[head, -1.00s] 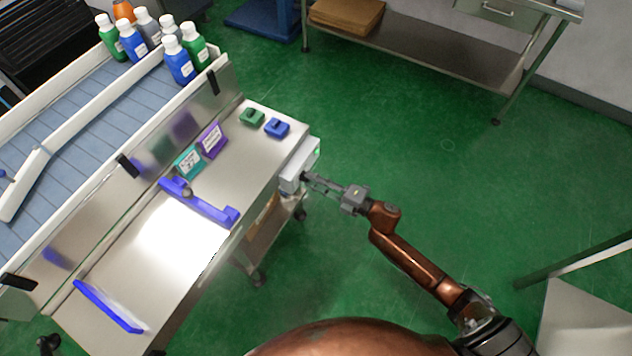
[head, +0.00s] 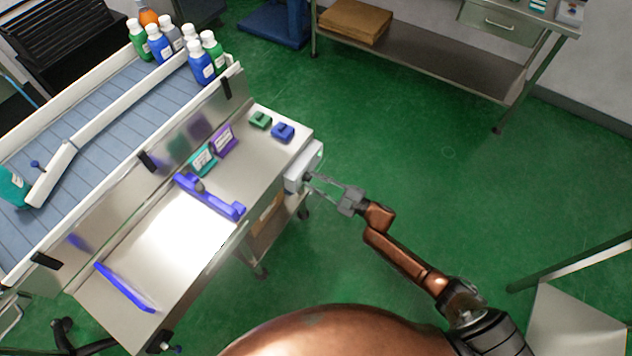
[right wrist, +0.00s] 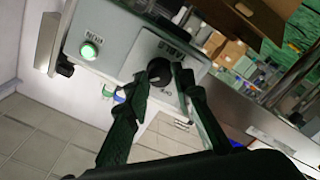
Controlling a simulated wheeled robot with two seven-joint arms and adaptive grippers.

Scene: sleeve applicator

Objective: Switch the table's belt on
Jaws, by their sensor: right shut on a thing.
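A pale grey control box (head: 304,167) is fixed to the right end of the steel table (head: 140,312). My right gripper (head: 309,179) is at the box's outer face. In the right wrist view its fingers (right wrist: 160,88) are on either side of the knob, shut on it. The knob's exact setting cannot be read. My left gripper is not in view.
Several bottles (head: 200,65) stand at the far end of the blue slatted belt (head: 110,110); a teal bottle (head: 12,188) stands at its left. Blue rails (head: 210,197) and small coloured blocks (head: 283,132) sit on the steel top. The green floor (head: 420,130) right of the table is open.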

